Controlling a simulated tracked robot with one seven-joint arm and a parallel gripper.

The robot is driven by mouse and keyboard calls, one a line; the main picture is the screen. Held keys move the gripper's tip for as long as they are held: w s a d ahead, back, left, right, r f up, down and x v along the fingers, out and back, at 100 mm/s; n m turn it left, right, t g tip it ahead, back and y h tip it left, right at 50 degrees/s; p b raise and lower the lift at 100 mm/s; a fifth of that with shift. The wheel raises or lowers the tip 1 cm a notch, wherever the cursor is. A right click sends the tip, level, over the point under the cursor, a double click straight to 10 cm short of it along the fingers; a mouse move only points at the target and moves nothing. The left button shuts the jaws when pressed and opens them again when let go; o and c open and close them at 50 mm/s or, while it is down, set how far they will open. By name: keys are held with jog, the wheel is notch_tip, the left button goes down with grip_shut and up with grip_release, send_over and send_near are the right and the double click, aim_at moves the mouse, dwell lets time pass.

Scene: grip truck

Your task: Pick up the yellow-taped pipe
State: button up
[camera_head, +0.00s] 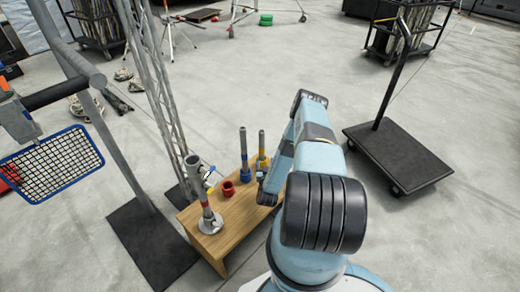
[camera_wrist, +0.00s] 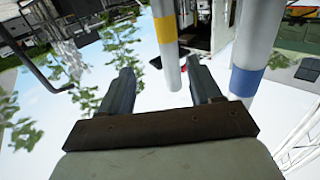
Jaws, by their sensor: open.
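The yellow-taped pipe (camera_wrist: 166,32) is a light grey tube with a yellow band in the wrist view. Its free end points down the picture, toward the gap between my fingers; I cannot tell whether it is between them or beyond them. My gripper (camera_wrist: 160,68) is open with its two fingers apart, and nothing is clasped. A blue-taped pipe (camera_wrist: 250,55) stands to its right, outside the right finger. In the head view, the pipe with yellow at its base (camera_head: 262,142) stands upright on the wooden bench (camera_head: 236,215), beside my arm's end; the fingers there are too small to make out.
On the bench, a pipe with a blue base (camera_head: 243,146) stands just left of the yellow one. A red ring-shaped holder (camera_head: 228,188) and a grey pipe on a flanged stand (camera_head: 207,212) are further left. A metal truss (camera_head: 160,85) rises behind. A black cart (camera_head: 398,155) stands right.

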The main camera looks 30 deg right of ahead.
aim_at(262, 148)
jog(key=x, duration=0.6)
jog(key=shift+w+a, duration=0.25)
jog(key=shift+w, duration=0.15)
jog(key=shift+a+r+x, duration=0.1)
jog(key=shift+x, duration=1.35)
jog(key=shift+a+r+x, duration=0.1)
jog(key=shift+a+x, duration=0.05)
jog(key=shift+x, duration=1.25)
jog(key=shift+w, duration=0.15)
jog(key=shift+c, duration=0.4)
jog(key=c, duration=1.1)
